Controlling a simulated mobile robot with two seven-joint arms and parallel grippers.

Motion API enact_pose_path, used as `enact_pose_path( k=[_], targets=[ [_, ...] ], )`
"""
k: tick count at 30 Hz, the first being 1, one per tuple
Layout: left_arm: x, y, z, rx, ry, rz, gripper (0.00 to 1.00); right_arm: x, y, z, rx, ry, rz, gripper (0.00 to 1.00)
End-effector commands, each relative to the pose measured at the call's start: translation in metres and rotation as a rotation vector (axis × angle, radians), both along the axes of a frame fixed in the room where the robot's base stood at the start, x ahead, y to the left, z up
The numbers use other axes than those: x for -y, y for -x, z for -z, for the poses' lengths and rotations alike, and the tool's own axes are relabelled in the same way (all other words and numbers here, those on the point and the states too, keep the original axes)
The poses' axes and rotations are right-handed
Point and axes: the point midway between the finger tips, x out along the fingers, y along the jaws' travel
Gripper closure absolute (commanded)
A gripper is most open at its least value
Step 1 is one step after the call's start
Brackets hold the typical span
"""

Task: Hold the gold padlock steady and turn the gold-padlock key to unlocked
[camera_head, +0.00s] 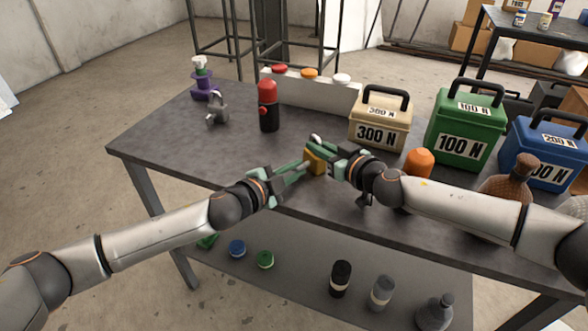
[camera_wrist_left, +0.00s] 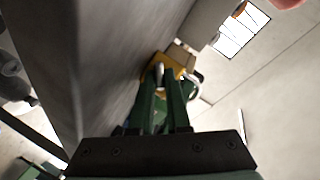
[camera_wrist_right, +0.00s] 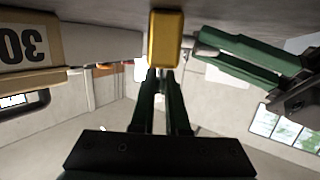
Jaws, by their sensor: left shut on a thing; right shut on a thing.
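The gold padlock (camera_head: 315,161) is held above the front part of the grey table, between my two grippers. My right gripper (camera_head: 325,152) is shut on the gold padlock; in the right wrist view the padlock's yellow body (camera_wrist_right: 166,38) stands at the fingertips. My left gripper (camera_head: 300,167) reaches it from the left and is shut on a small silvery piece (camera_wrist_left: 159,72), which looks like the gold-padlock key, right against the padlock. The fingers mostly hide the key, so its turn angle cannot be told. The left fingers (camera_wrist_right: 203,42) also show in the right wrist view.
On the table (camera_head: 165,135) stand a grey padlock (camera_head: 217,110), a purple item (camera_head: 203,87), a red-and-black bottle (camera_head: 268,105) and a panel with coloured caps (camera_head: 315,95). Weight boxes (camera_head: 380,117) and an orange-topped item (camera_head: 419,162) stand near my right arm. The left front tabletop is clear.

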Motion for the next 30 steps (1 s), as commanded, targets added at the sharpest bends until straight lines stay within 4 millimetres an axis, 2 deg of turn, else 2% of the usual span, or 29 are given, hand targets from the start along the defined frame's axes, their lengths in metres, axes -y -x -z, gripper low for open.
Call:
enact_pose_path(
  k=[15, 16, 24, 30],
  targets=[
    [0.0013, 0.0005, -0.0009, 0.017, -0.011, 0.002, 1.0, -0.0003, 0.0005, 0.001, -0.002, 0.001, -0.001, 1.0],
    [0.0013, 0.0005, -0.0009, 0.017, -0.011, 0.002, 0.85, -0.0003, 0.0005, 0.001, -0.002, 0.001, -0.001, 1.0],
    [0.0008, 0.0003, -0.0002, 0.016, -0.011, 0.0, 0.55, -0.0003, 0.0005, 0.001, -0.002, 0.001, -0.001, 1.0],
    [0.0006, 0.0009, 0.0013, 0.013, -0.012, 0.001, 0.55, -0.0004, 0.0006, 0.001, -0.001, 0.0, -0.001, 1.0]
  ],
)
